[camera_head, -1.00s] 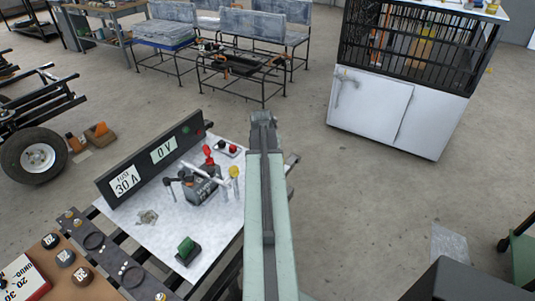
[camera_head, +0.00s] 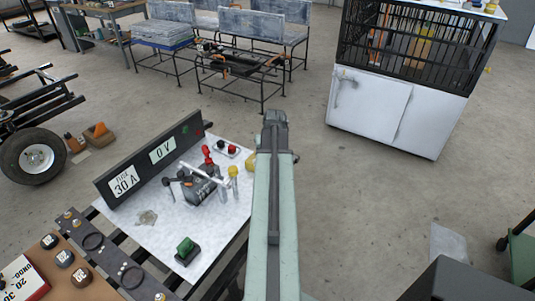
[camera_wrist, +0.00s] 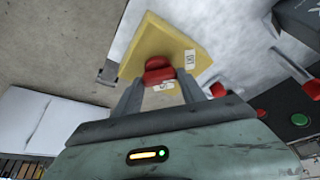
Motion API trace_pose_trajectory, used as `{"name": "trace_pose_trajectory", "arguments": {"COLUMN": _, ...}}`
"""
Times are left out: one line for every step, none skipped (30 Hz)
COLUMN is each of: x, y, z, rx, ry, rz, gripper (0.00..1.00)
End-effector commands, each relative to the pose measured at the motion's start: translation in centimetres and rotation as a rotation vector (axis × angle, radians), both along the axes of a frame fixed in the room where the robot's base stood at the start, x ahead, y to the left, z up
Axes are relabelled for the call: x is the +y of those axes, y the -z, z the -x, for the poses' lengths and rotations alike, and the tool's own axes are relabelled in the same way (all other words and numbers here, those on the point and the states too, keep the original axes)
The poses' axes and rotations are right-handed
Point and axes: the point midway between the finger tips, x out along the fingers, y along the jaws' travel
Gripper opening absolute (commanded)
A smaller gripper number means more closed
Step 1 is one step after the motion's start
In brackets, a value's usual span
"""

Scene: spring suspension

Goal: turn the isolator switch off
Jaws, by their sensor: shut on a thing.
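The isolator switch is a yellow plate (camera_wrist: 158,38) with a red knob (camera_wrist: 155,72) in the wrist view. My gripper (camera_wrist: 158,84) is shut on the red knob, one finger on each side of it. White labels sit beside the knob; one (camera_wrist: 189,57) is on the right, and another is partly covered near the fingers. The lettering is too small to read surely. In the head view a sliver of the yellow plate (camera_head: 251,161) shows left of my arm, and the arm hides the rest along with my gripper.
A dark panel (camera_head: 140,173) reading "30 A" and "0 V" stands along the white board (camera_head: 155,235). A grey clamp device (camera_head: 200,190), red terminals (camera_head: 232,149) and a green block (camera_head: 186,250) are on the board. A white cabinet (camera_head: 370,110) stands beyond on open floor.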

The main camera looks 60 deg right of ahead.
Motion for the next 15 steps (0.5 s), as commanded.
{"name": "trace_pose_trajectory", "arguments": {"x": 0.1, "y": 0.04, "z": 0.04, "rx": 0.002, "ry": -0.002, "rz": -0.002, "gripper": 0.07}}
{"name": "trace_pose_trajectory", "arguments": {"x": 0.09, "y": 0.04, "z": 0.05, "rx": 0.002, "ry": -0.002, "rz": -0.002, "gripper": 0.07}}
{"name": "trace_pose_trajectory", "arguments": {"x": 0.1, "y": 0.04, "z": 0.04, "rx": 0.002, "ry": -0.002, "rz": -0.002, "gripper": 0.07}}
{"name": "trace_pose_trajectory", "arguments": {"x": 0.1, "y": 0.04, "z": 0.04, "rx": 0.002, "ry": -0.002, "rz": -0.002, "gripper": 0.07}}
{"name": "trace_pose_trajectory", "arguments": {"x": 0.09, "y": 0.04, "z": 0.05, "rx": 0.002, "ry": -0.002, "rz": -0.002, "gripper": 0.07}}
{"name": "trace_pose_trajectory", "arguments": {"x": 0.1, "y": 0.05, "z": 0.06, "rx": 0.003, "ry": -0.002, "rz": -0.003, "gripper": 0.07}}
{"name": "trace_pose_trajectory", "arguments": {"x": 0.1, "y": 0.05, "z": 0.06, "rx": 0.003, "ry": -0.002, "rz": -0.003, "gripper": 0.07}}
{"name": "trace_pose_trajectory", "arguments": {"x": 0.1, "y": 0.05, "z": 0.06, "rx": 0.003, "ry": -0.002, "rz": -0.003, "gripper": 0.07}}
{"name": "trace_pose_trajectory", "arguments": {"x": 0.1, "y": 0.05, "z": 0.06, "rx": 0.003, "ry": -0.002, "rz": -0.003, "gripper": 0.56}}
{"name": "trace_pose_trajectory", "arguments": {"x": 0.1, "y": 0.05, "z": 0.06, "rx": 0.003, "ry": -0.002, "rz": -0.003, "gripper": 0.64}}
{"name": "trace_pose_trajectory", "arguments": {"x": 0.09, "y": 0.04, "z": 0.06, "rx": 0.003, "ry": -0.002, "rz": -0.002, "gripper": 0.69}}
{"name": "trace_pose_trajectory", "arguments": {"x": 0.07, "y": 0.04, "z": 0.06, "rx": 0.002, "ry": -0.001, "rz": -0.002, "gripper": 0.69}}
{"name": "trace_pose_trajectory", "arguments": {"x": 0.07, "y": 0.03, "z": 0.05, "rx": 0.002, "ry": -0.001, "rz": -0.002, "gripper": 0.69}}
{"name": "trace_pose_trajectory", "arguments": {"x": 0.07, "y": 0.03, "z": 0.05, "rx": 0.002, "ry": -0.001, "rz": -0.001, "gripper": 0.69}}
{"name": "trace_pose_trajectory", "arguments": {"x": 0.05, "y": 0.03, "z": 0.05, "rx": 0.002, "ry": -0.001, "rz": -0.001, "gripper": 0.69}}
